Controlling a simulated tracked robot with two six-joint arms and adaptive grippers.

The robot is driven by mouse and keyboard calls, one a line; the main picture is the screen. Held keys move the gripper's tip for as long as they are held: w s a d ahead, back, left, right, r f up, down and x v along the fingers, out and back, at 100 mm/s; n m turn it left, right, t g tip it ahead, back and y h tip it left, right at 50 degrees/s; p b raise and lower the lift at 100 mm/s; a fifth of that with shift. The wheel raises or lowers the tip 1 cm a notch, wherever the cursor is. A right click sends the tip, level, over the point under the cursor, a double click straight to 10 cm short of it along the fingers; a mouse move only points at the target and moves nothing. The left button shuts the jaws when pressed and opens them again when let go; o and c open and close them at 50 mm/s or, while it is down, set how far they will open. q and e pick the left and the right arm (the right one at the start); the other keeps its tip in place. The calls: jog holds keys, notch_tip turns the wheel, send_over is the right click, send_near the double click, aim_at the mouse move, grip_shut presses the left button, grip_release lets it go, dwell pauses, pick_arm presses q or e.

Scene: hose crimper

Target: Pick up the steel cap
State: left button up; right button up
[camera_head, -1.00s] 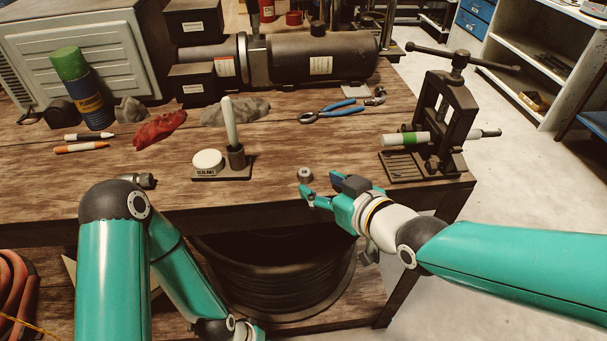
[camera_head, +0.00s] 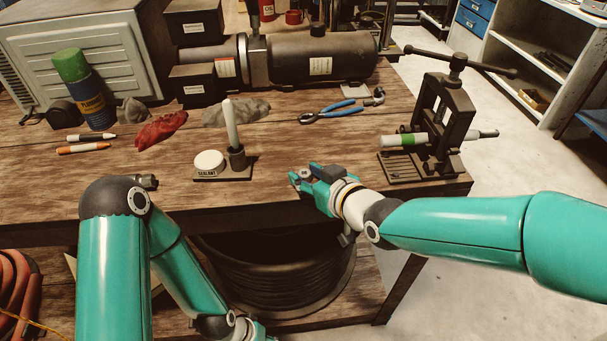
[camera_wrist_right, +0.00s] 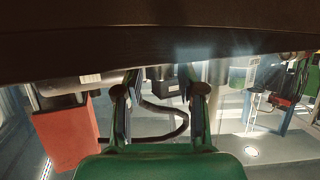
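The steel cap (camera_head: 305,174) is a small round grey piece on the workbench, near its front edge. In the head view my right gripper (camera_head: 302,176) is over this spot, with its fingers either side of the cap and partly hiding it. The fingers look apart; I cannot tell whether they touch the cap. In the right wrist view the two fingers (camera_wrist_right: 160,105) stand apart, and the cap cannot be made out. My left arm hangs down in front of the bench, and its fingers are out of the picture.
A press (camera_head: 445,115) holding a green-banded tube stands right. Blue-handled pliers (camera_head: 330,111) lie behind. A hose coil (camera_head: 280,275) sits below the bench.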

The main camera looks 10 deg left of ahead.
grip_shut()
jog(key=shift+r, duration=0.1)
